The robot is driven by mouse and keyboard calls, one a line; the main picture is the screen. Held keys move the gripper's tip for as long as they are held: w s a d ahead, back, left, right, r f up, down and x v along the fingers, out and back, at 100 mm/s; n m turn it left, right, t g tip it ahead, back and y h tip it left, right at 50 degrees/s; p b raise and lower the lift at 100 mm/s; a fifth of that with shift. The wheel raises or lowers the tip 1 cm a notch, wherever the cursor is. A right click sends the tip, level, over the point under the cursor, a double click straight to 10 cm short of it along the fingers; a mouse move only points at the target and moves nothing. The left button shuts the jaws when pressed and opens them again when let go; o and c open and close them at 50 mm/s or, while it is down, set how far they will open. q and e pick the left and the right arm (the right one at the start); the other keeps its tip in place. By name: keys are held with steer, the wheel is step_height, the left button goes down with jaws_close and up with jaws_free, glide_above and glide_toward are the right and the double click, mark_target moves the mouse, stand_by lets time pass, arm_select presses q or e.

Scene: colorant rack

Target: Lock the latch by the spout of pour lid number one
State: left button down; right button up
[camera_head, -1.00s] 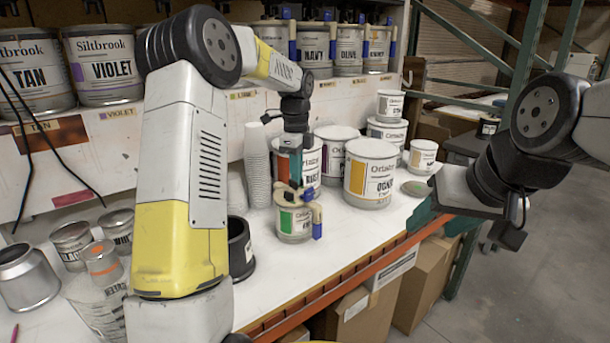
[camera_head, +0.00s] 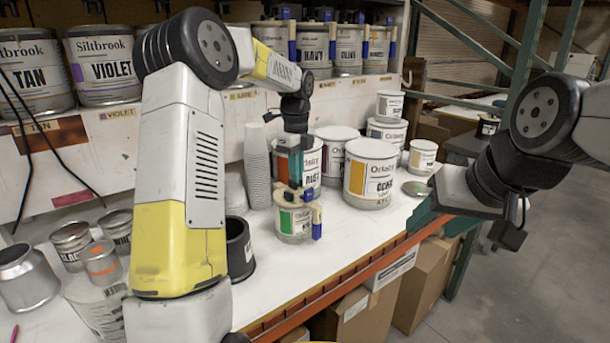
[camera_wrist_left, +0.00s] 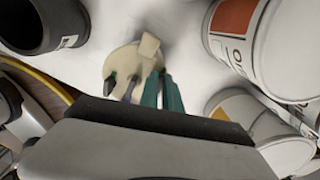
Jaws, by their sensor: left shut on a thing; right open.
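A small can (camera_head: 294,222) with a green label stands on the bench, wearing a cream pour lid (camera_head: 290,193) with a blue-tipped upright handle (camera_head: 317,220) at its right side. My left gripper (camera_head: 296,178) comes down onto the lid from above. In the left wrist view, my left gripper's teal fingers (camera_wrist_left: 150,92) are at the cream lid (camera_wrist_left: 132,62), and a pale block-like spout part sticks up from it. The gripper is shut on part of the lid; the latch itself is hard to make out. My right gripper (camera_head: 428,212) is open and empty, off the bench's front edge.
A stack of paper cups (camera_head: 257,165) and a black cylindrical holder (camera_head: 240,250) stand left of the can. A rust-labelled can (camera_head: 309,165) is close behind, and an ochre-labelled can (camera_head: 369,175) stands right. Bare bench lies in front and to the right.

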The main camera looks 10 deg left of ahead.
stand_by(0.6)
arm_select(q)
steer(key=c, duration=1.5)
jaws_free()
steer(key=shift+c, duration=0.2)
step_height(320, 180, up, 7)
steer(key=shift+r, duration=0.4)
